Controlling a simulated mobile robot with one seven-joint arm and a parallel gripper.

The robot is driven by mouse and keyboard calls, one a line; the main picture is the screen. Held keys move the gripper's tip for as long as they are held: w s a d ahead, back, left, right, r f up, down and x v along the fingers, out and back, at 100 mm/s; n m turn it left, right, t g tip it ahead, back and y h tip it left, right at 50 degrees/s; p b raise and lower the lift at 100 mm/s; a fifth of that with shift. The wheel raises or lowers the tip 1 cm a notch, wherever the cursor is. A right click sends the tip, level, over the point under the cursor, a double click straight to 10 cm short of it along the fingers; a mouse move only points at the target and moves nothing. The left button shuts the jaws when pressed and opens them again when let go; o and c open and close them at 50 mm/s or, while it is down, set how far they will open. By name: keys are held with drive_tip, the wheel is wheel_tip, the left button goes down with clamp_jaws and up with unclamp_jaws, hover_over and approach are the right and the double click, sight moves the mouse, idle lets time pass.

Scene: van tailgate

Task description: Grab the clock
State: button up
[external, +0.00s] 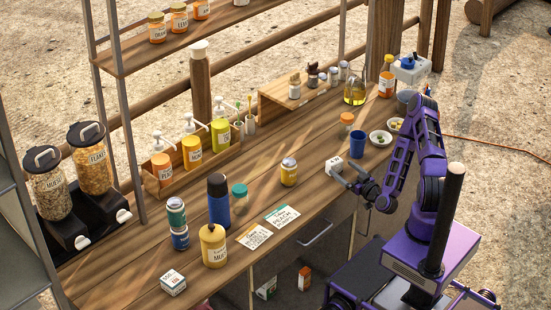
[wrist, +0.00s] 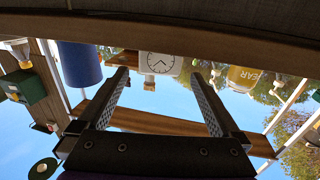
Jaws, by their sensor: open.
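The clock is a small white block with a round dial. In the external view the clock (external: 334,165) stands on the wooden counter near its front edge. In the wrist view, which looks upside down, the clock (wrist: 161,64) shows its face just beyond and between my fingertips. My gripper (external: 346,176) is at the counter's front edge, close to the clock on its front right side. In the wrist view my gripper (wrist: 160,80) is open, with nothing visible between its fingers. I cannot tell whether the fingertips reach past the clock's front face.
A blue cup (external: 357,144) stands behind and right of the clock; a yellow-labelled jar (external: 289,171) stands to its left. Small bowls (external: 380,138) are farther right. Two cards (external: 282,216) lie near the front edge. The counter (external: 320,190) directly around the clock is mostly clear.

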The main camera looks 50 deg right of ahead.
sight(338, 165)
drive_tip(key=w, duration=0.3)
drive_tip(key=w+d, duration=0.1)
drive_tip(key=w, duration=0.2)
drive_tip(key=shift+w+d+r+p, duration=0.1)
drive_tip(key=shift+w+d+p, duration=0.05)
drive_tip(key=shift+w+p, duration=0.2)
drive_tip(key=c, duration=1.4)
